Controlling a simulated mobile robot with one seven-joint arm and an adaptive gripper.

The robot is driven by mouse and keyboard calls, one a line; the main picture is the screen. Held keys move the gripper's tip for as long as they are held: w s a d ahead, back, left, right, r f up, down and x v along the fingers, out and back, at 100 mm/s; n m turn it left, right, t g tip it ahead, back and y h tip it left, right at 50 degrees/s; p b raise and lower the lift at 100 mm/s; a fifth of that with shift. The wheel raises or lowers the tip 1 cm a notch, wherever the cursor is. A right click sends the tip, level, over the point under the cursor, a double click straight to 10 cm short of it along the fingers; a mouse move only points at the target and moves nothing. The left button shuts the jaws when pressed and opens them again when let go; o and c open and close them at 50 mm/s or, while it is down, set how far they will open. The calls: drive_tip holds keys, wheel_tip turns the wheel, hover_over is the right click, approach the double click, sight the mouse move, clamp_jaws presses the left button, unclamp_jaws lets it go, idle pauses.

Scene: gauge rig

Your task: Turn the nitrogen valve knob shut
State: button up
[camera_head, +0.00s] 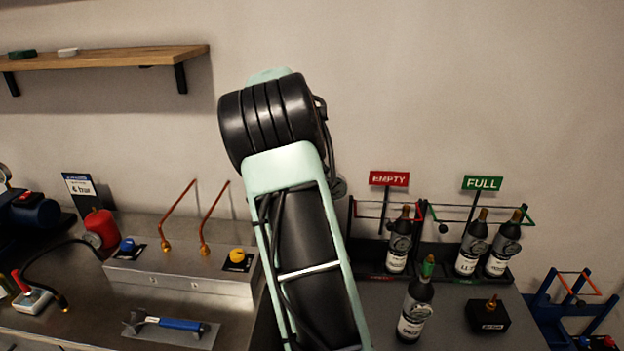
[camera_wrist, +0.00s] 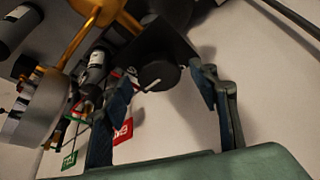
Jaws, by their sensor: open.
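A dark round knob (camera_wrist: 158,78) with a white pointer line sits on a dark plate (camera_wrist: 150,42) in the wrist view. No label on it is readable, so I cannot tell whether it is the nitrogen knob. My gripper (camera_wrist: 163,88) is open, and the knob shows between its fingers, a little beyond them; contact is not visible. In the head view my arm hides my gripper. A blue knob (camera_head: 127,244) and a yellow knob (camera_head: 237,255) stand on the metal box (camera_head: 185,271), each on a dark plate beside copper pipes.
Dark bottles (camera_head: 399,240) stand in racks under a red EMPTY sign (camera_head: 389,179) and a green FULL sign (camera_head: 482,183). One green-topped bottle (camera_head: 414,312) stands in front, beside a black box (camera_head: 487,316). A blue-handled tool (camera_head: 170,323) lies before the metal box.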

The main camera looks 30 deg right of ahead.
drive_tip(key=v, duration=1.2)
